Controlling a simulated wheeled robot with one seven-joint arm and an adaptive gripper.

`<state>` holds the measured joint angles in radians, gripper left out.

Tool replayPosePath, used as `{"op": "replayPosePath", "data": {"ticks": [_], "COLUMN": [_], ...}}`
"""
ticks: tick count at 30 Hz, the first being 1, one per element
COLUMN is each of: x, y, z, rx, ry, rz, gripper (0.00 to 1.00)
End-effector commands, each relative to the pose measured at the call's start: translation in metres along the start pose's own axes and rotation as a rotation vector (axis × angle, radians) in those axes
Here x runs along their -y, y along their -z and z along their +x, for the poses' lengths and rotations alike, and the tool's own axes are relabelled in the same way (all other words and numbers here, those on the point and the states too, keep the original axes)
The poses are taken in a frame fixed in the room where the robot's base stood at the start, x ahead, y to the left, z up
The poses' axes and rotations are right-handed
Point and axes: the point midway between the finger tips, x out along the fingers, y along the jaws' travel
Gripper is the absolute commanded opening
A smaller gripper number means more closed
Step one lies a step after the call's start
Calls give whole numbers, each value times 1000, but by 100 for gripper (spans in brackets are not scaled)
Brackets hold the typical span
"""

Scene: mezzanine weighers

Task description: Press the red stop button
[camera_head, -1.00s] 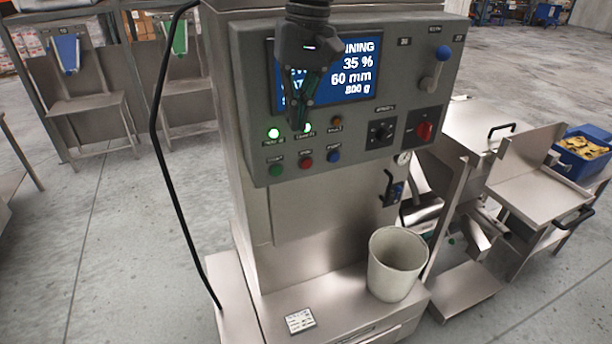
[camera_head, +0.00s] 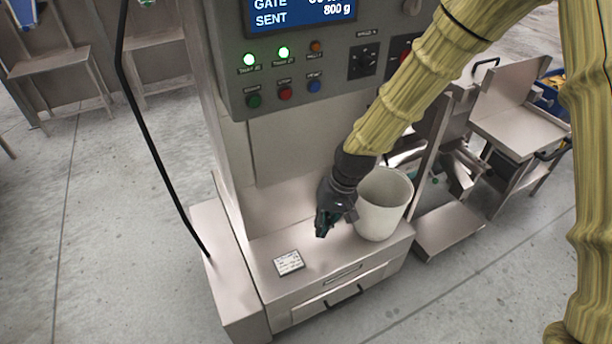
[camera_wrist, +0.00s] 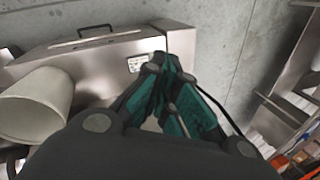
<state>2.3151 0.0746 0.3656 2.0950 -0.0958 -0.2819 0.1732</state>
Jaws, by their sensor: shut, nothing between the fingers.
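The red stop button (camera_head: 285,94) sits on the grey control panel (camera_head: 345,105) in the head view, between a green button (camera_head: 254,101) and a blue button (camera_head: 314,86). My gripper (camera_head: 321,232) is well below the panel, over the steel ledge, just left of the white bucket (camera_head: 380,205). It points downward, is shut and holds nothing. In the wrist view my gripper's fingers (camera_wrist: 166,68) are together at the middle, and the red button is not in that view. Nothing covers the red button in the head view.
A small label card (camera_head: 288,263) lies on the ledge, left of my gripper. The bucket stands close on the right and also shows in the wrist view (camera_wrist: 38,105). A black cable (camera_head: 150,130) hangs left of the machine. The space before the buttons is clear.

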Motion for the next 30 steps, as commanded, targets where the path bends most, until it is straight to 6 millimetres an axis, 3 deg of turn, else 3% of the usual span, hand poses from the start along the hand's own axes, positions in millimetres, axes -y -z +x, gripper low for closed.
{"op": "replayPosePath", "data": {"ticks": [1,3,8,15,21,24,30], "x": [-16,-36,-80,-149,-204,-226,-251], "y": [-12,-27,-66,-143,-216,-249,-288], "z": [28,56,116,192,237,250,258], "rx": [5,0,-12,-29,-42,-48,-57], "ry": [-4,-9,-32,-96,-173,-212,-264], "rz": [18,39,83,136,162,166,164], "gripper": [0,0,0,0,0,0,0]}}
